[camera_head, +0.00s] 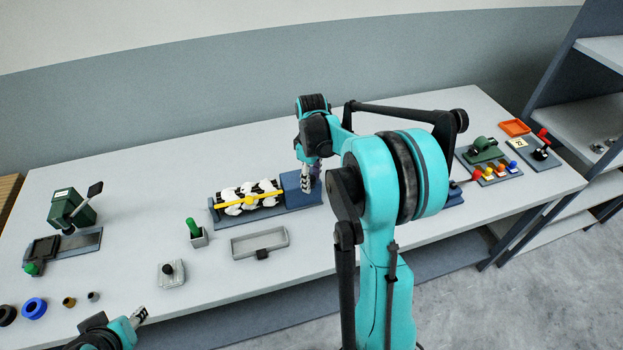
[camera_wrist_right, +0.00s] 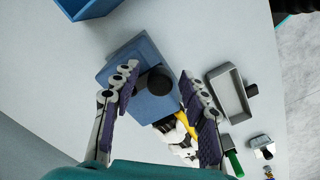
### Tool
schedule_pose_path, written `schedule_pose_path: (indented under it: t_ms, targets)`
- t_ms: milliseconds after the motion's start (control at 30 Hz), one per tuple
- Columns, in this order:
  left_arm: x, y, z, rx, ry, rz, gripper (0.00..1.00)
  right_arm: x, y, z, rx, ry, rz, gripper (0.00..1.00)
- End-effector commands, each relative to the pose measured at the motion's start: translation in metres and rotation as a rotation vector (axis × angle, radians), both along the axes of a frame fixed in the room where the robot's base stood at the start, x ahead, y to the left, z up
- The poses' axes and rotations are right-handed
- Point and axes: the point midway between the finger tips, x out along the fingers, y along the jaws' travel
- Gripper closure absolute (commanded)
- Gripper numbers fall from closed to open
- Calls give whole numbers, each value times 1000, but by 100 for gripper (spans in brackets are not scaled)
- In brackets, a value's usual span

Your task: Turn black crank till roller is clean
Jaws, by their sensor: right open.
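The roller (camera_head: 235,208), black with white fluff clumped along it and a yellow bar across it, lies in a blue stand (camera_head: 295,196) on the table. My right gripper (camera_head: 309,181) is over the right end of this stand. In the right wrist view its two fingers are apart, with the round black crank knob (camera_wrist_right: 155,81) between them above the blue housing (camera_wrist_right: 118,72); contact cannot be told. Fluff and yellow bar (camera_wrist_right: 178,132) show below the knob. In the head view the crank is hidden by my gripper. My left gripper (camera_head: 140,316) is low at the left, its jaws unclear.
A grey tray (camera_head: 259,243), a green-handled tool (camera_head: 193,229) and a small block with black knob (camera_head: 171,273) stand in front of the roller. A green crank device (camera_head: 72,208) is at left. Coloured levers (camera_head: 496,171) stand at right, partly behind my right arm.

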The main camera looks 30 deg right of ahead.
Motion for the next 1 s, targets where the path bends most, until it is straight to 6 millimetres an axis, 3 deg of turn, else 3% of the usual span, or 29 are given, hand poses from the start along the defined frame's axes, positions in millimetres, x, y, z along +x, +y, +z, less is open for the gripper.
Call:
schedule_pose_path:
  t_ms: [100,300,667,1000]
  targets:
    - [0,0,0,0,0,0,60,0,0,0,0,0,0,56]
    - [0,0,0,0,0,0,60,0,0,1,0,0,0,100]
    - [0,0,1,0,0,0,60,1,2,1,0,0,-32,100]
    - [0,0,4,0,0,0,60,5,12,1,0,0,-241,100]
